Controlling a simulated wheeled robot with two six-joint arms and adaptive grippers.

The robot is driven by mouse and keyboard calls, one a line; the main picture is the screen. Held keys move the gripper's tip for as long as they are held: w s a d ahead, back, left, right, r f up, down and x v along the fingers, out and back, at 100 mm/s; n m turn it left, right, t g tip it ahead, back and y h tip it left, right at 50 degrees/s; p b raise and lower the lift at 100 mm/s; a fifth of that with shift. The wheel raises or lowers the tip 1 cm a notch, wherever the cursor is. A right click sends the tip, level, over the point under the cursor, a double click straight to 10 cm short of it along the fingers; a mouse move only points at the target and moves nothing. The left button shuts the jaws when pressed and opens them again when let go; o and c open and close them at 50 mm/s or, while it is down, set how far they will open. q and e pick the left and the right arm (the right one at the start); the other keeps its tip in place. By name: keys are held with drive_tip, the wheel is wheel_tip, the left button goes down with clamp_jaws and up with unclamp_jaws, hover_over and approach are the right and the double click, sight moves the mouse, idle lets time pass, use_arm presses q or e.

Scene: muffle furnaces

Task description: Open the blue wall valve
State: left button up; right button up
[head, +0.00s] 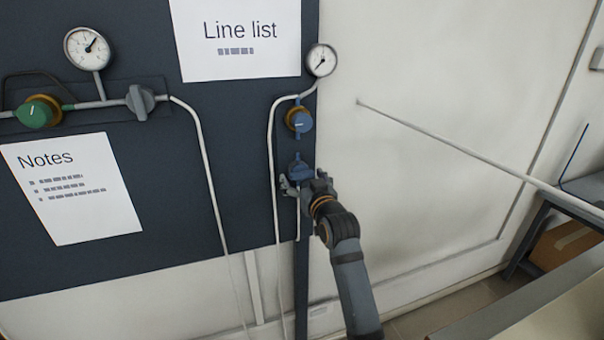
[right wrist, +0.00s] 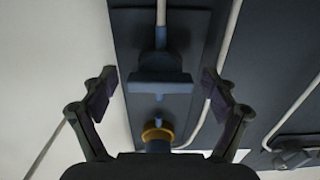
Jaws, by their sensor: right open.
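The blue wall valve (head: 300,170) is on the right part of the dark panel, below a blue regulator with a brass ring (head: 299,121). In the right wrist view the valve's blue handle (right wrist: 158,78) lies crosswise in the middle. My right gripper (head: 300,187) is at the valve, coming from below right and covering its lower part in the head view. In the right wrist view the gripper (right wrist: 158,84) is open, with one finger on each side of the handle and gaps visible. My left gripper is not in view.
A gauge (head: 321,60) and thin white pipes (head: 271,160) are close to the valve. To the left are a green-knobbed regulator (head: 35,112), a grey valve (head: 140,101) and another gauge (head: 87,48). A long pale rod (head: 450,146) crosses the right side. A table (head: 550,300) is at lower right.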

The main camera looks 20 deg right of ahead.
drive_tip(key=shift+w, duration=0.3)
drive_tip(key=shift+c, duration=0.3)
drive_tip(key=c, duration=1.1)
